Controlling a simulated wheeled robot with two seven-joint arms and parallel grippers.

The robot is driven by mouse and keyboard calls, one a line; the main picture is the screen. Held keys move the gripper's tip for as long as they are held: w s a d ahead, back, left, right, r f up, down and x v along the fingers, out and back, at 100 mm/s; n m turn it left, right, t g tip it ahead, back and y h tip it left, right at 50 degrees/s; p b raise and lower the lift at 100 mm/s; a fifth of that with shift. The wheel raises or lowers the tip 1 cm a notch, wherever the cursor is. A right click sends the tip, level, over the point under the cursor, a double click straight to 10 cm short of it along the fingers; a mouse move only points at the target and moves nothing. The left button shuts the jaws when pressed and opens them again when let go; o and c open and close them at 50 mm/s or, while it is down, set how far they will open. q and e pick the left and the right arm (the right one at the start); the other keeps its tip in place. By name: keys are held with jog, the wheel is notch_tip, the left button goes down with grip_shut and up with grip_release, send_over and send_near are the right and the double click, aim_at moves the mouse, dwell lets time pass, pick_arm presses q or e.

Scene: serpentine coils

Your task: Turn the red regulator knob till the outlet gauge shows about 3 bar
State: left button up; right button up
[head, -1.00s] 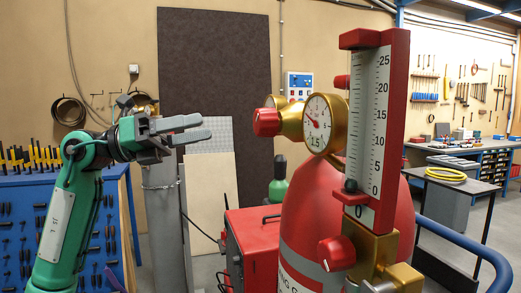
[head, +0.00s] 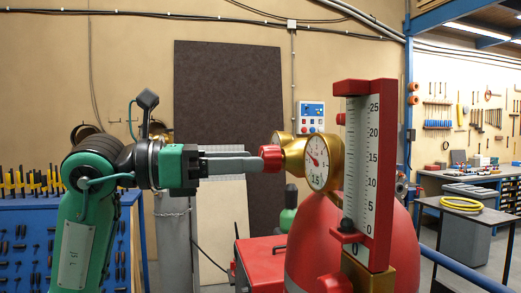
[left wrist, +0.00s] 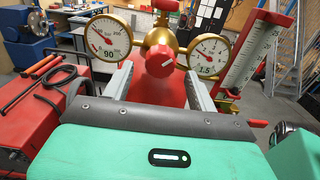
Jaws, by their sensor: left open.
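The red regulator knob (head: 271,158) sits at the front of the brass regulator; in the left wrist view the knob (left wrist: 160,62) shows a white mark on its face. My left gripper (head: 256,163) is level with the knob, pointing at it. In the left wrist view its open fingers (left wrist: 160,74) stand either side of the knob, with gaps visible on both sides. The outlet gauge (left wrist: 208,56), marked 1.5 at the bottom, is right of the knob; it also shows in the head view (head: 318,161). Its red needle points up-left; the exact reading is too small to tell.
A second gauge (left wrist: 109,37) is left of the knob. A red case (head: 262,262) stands to the left. A blue pegboard cabinet (head: 30,240) is far left.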

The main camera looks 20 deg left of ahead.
aim_at(270, 159)
pick_arm(q)
jog(key=shift+p+x, duration=0.3)
jog(key=shift+x, duration=1.55)
jog(key=shift+a, duration=0.1)
pick_arm(e)
jog(key=shift+s+d+r, duration=0.1)
jog(key=shift+s+r, duration=0.1)
jog(key=shift+s, duration=0.55)
pick_arm(q)
jog(key=c, duration=1)
